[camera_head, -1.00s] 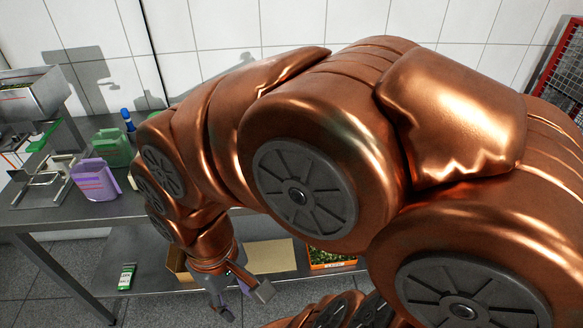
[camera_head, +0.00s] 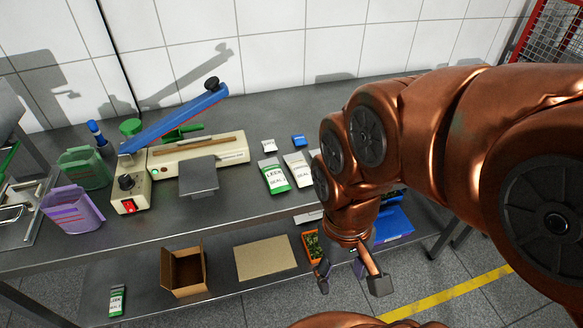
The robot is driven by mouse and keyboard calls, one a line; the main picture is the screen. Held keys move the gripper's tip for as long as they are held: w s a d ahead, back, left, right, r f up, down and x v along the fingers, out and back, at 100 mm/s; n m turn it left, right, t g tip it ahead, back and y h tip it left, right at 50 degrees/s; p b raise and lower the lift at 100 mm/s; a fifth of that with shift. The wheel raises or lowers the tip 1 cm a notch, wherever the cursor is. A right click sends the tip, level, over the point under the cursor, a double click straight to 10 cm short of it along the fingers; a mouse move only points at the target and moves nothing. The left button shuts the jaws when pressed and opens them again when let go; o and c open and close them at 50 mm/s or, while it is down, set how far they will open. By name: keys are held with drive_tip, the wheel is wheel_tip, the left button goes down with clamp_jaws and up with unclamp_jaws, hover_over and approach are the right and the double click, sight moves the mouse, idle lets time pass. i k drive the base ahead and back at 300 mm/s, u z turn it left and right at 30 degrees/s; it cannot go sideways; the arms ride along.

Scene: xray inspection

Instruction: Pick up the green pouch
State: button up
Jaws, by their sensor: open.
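A white and green pouch (camera_head: 274,176) lies on the metal table, left of my arm, with dark printing on its front. A second white and green pouch (camera_head: 117,301) lies on the lower shelf at the far left. I cannot tell which of the two the task means. My gripper (camera_head: 351,281) hangs pointing down at the front edge of the table, right of and nearer than the table pouch. Its fingers are apart with nothing between them.
A pale pouch (camera_head: 299,170) lies right beside the table pouch. An open cardboard box (camera_head: 184,270) and an orange container (camera_head: 312,245) sit below.

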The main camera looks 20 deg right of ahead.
sight(277, 181)
drive_tip(key=u, duration=0.5)
drive_tip(key=k, duration=1.2)
drive_tip(key=u, duration=1.2)
drive_tip(key=i, duration=1.3)
drive_tip(key=z, duration=1)
drive_tip(key=i, duration=0.25)
drive_tip(key=z, duration=0.2)
